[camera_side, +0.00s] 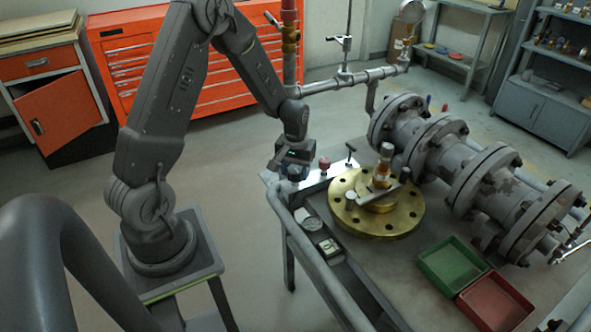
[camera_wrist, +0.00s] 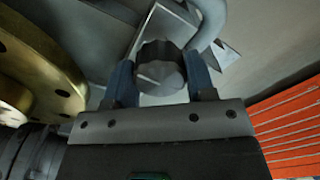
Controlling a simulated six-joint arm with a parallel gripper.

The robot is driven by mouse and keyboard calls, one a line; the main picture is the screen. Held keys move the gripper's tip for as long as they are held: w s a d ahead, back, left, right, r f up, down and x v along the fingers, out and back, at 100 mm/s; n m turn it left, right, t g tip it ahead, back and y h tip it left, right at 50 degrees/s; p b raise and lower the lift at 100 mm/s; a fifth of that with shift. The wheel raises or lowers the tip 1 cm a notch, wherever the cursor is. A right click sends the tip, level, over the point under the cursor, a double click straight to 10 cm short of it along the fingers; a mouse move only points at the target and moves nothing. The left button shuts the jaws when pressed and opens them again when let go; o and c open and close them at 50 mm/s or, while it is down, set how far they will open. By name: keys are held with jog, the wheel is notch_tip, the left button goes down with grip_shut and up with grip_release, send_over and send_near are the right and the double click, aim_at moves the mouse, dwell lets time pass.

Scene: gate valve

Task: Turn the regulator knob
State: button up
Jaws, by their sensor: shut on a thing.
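The regulator knob (camera_wrist: 160,68), dark grey with a fluted rim and a flat round end face, sits between my two blue fingers in the wrist view. My gripper (camera_wrist: 160,76) is shut on it, with one finger against each side. In the side view my gripper (camera_side: 292,172) is low at the left back edge of the table, and the knob in it cannot be made out there.
A brass flange (camera_side: 352,214) with a valve stem stands close to the right of my gripper. A small red knob (camera_side: 325,163) and a T-handle (camera_side: 350,153) stand nearby. Green (camera_side: 452,262) and red (camera_side: 496,303) trays lie in front. A flanged pipe (camera_side: 470,178) lies behind.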

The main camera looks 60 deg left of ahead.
jog(key=m, duration=0.5)
jog(key=shift+m, duration=0.3)
jog(key=m, duration=1.2)
jog(key=shift+m, duration=0.3)
jog(key=m, duration=0.5)
jog(key=shift+m, duration=0.3)
jog(key=o, duration=0.9)
